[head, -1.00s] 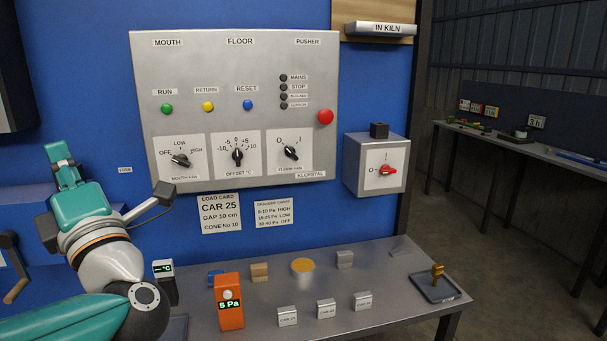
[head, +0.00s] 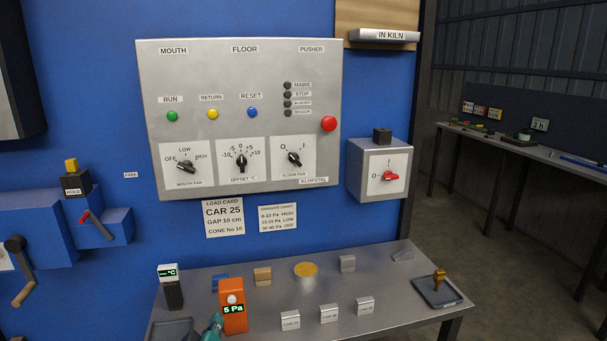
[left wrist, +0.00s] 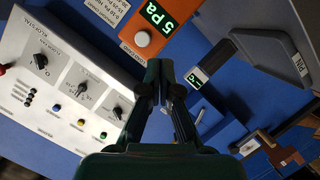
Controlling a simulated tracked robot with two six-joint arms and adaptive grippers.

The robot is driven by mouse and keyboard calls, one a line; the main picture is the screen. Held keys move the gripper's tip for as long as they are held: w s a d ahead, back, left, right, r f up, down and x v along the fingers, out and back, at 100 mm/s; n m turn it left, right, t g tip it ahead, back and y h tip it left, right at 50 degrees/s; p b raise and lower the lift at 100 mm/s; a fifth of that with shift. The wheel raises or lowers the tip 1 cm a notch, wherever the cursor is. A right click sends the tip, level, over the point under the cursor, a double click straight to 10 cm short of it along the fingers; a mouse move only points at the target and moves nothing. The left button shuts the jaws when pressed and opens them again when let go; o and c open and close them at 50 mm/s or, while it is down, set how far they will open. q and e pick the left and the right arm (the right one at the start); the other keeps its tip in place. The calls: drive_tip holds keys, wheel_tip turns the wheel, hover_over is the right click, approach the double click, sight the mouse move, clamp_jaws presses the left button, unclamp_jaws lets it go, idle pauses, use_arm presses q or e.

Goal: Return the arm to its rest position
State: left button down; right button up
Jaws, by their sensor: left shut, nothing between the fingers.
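My left gripper (head: 213,327) shows only as a small teal part at the bottom edge of the head view, just left of the orange meter (head: 233,303), which reads 5 Pa. The rest of the left arm is out of that view. In the left wrist view the two dark fingers (left wrist: 165,78) are together, with nothing between them. The orange meter is beyond the fingertips there, and the dark °C readout (left wrist: 195,80) is to their right. Whether the gripper touches anything cannot be told. My right gripper is in neither view.
The grey control panel (head: 240,75) hangs on the blue wall, with a switch box (head: 360,160) to its right. The metal table (head: 385,285) carries small blocks, a round yellow-topped piece (head: 305,269) and a dark tray (head: 445,298). A crank handle (head: 22,292) is at left.

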use_arm(q)
drive_tip(key=s+d+f+m+g+h, duration=0.1)
drive_tip(key=s+f+g, duration=0.15)
drive_tip(key=f, duration=0.35)
drive_tip(key=s+d+f+m+g+h, duration=0.1)
drive_tip(key=s+f+m+g, duration=0.15)
drive_tip(key=f, duration=0.45)
drive_tip(key=s+d+f+m+g+h, duration=0.1)
drive_tip(key=s+f+g, duration=0.2)
drive_tip(key=s+f, duration=0.2)
drive_tip(key=s+d+f+m+g+h+p, duration=0.1)
drive_tip(key=s+d+f+g, duration=0.1)
drive_tip(key=s+f, duration=0.4)
drive_tip(key=s+d+f+m+g+h, duration=0.1)
drive_tip(key=s+f+g, duration=0.3)
drive_tip(key=s, duration=1)
drive_tip(key=shift+d+f+p, duration=0.25)
drive_tip(key=shift+f+p, duration=0.1)
drive_tip(key=shift+f, duration=0.35)
